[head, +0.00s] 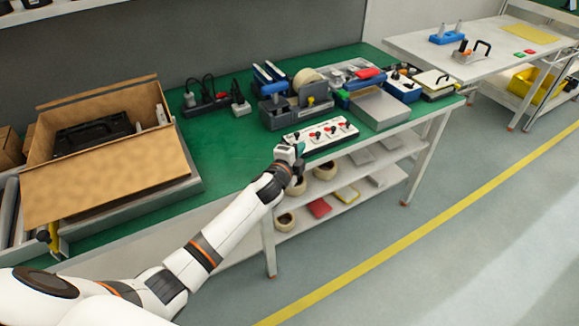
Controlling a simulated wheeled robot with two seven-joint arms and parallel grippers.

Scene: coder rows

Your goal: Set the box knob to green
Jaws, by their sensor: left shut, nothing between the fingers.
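A white box (330,142) with a row of several small dark and red knobs on its top lies near the front edge of the green bench. It is too small to tell which way any knob points, and I cannot make out a green mark. My left gripper (299,151) is at the bench's front edge, just in front of the near left end of the box. It is shut and empty; I cannot tell whether it touches the box. My right gripper is not in view.
Behind the box stand a grey organizer (292,112) and a tape roll (308,78). A grey metal case (380,108) is to its right. Plugs on a dark power strip (208,104) lie behind left. An open cardboard box (110,187) fills the left. Bare green bench lies between.

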